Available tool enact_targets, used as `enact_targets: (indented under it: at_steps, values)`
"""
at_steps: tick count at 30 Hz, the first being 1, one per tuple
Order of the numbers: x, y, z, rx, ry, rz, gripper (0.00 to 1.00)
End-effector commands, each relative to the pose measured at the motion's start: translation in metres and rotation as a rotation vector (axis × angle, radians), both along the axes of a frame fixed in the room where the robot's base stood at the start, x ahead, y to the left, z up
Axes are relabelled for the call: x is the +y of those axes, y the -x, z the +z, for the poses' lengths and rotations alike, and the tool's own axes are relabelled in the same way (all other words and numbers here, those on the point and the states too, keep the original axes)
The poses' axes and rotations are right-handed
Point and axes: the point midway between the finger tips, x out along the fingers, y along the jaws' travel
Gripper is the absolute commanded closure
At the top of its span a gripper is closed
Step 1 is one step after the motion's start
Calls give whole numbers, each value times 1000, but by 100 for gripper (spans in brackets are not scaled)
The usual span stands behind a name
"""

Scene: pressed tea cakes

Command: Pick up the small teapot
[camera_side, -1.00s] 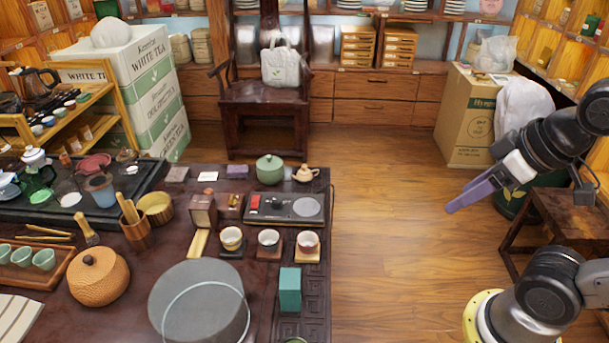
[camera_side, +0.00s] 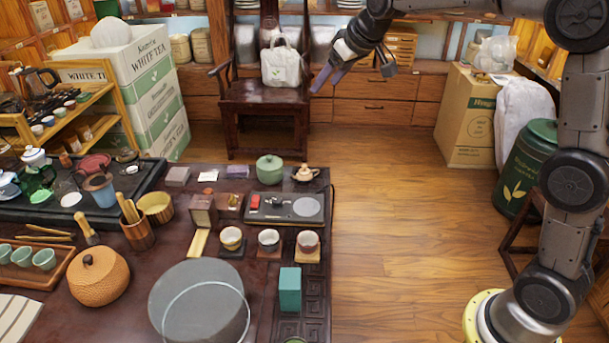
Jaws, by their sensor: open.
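The small teapot (camera_side: 305,174) is a tan pot with a darker lid. It stands upright near the far right corner of the dark tea table (camera_side: 319,225), to the right of a round green lidded jar (camera_side: 270,169). My gripper (camera_side: 322,78) has purple fingers and is in the air at the upper middle of the view, above the far right of the table. It appears above the teapot in the picture and apart from it. It is open, with nothing between the fingers.
A dark wooden chair (camera_side: 262,93) stands behind the table. The wooden floor (camera_side: 400,230) to the right is clear. A cardboard box (camera_side: 466,115) stands farther back.

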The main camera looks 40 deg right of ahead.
Motion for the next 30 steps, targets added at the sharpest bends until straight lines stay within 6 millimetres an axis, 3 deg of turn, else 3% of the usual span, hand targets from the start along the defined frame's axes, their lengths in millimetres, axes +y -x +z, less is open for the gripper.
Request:
enact_targets:
  at_steps: [1,6,10,14,20,30]
  values:
    - [-7,-19,-20,22,-3,-7,34]
    - [-29,-67,-86,86,-15,-33,34]
    - [-44,-84,-140,150,-27,-53,34]
    - [-52,-86,-183,211,-38,-66,34]
    - [-58,-85,-214,249,-44,-76,34]
    - [-58,-108,-268,248,-44,-76,34]
